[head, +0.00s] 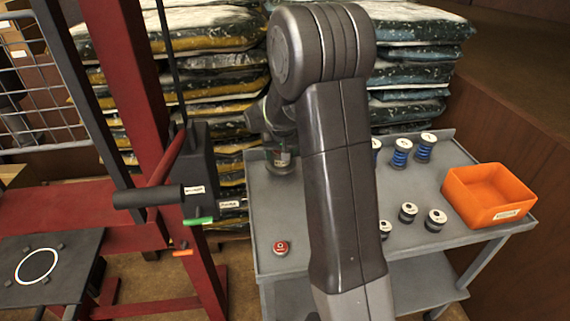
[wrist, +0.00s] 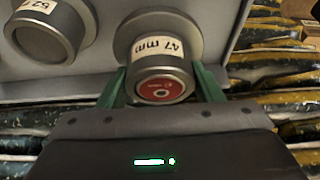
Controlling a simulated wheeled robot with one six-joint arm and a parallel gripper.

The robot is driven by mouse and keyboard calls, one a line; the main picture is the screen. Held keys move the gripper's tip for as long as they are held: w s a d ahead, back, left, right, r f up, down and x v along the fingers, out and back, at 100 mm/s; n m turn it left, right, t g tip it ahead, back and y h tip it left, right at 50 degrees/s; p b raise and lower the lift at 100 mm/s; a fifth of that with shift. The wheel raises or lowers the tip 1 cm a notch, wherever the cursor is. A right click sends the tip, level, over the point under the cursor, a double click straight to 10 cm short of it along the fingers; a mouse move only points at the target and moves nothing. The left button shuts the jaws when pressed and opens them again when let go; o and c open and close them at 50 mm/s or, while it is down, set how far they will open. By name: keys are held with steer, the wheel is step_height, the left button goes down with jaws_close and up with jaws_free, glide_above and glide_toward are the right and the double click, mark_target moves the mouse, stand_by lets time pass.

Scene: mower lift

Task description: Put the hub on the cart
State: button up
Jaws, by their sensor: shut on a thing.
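The hub (wrist: 158,48) is a grey flanged cylinder with a "47 mm" label and a red end face, in the middle of the wrist view. My gripper (wrist: 160,88) has its green fingers shut on it, one on each side. In the head view my gripper (head: 281,153) is over the back left corner of the grey cart (head: 300,222), largely hidden by my arm. The hub appears at or just above the cart top; I cannot tell if it touches. A similar grey hub with a "52" label (wrist: 50,30) stands to its left in the wrist view.
A small red-topped piece (head: 281,247) lies on the cart's front left. Blue spools (head: 401,153), grey-and-black spools (head: 408,212) and an orange bin (head: 488,194) are on its right. A red frame (head: 135,90) stands left. Stacked bags (head: 215,65) are behind.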

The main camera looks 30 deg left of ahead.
mark_target(281, 164)
steer(key=shift+f, duration=2.15)
steer(key=shift+f, duration=0.2)
steer(key=o, duration=1.6)
steer(key=v, duration=1.2)
steer(key=shift+r, duration=0.15)
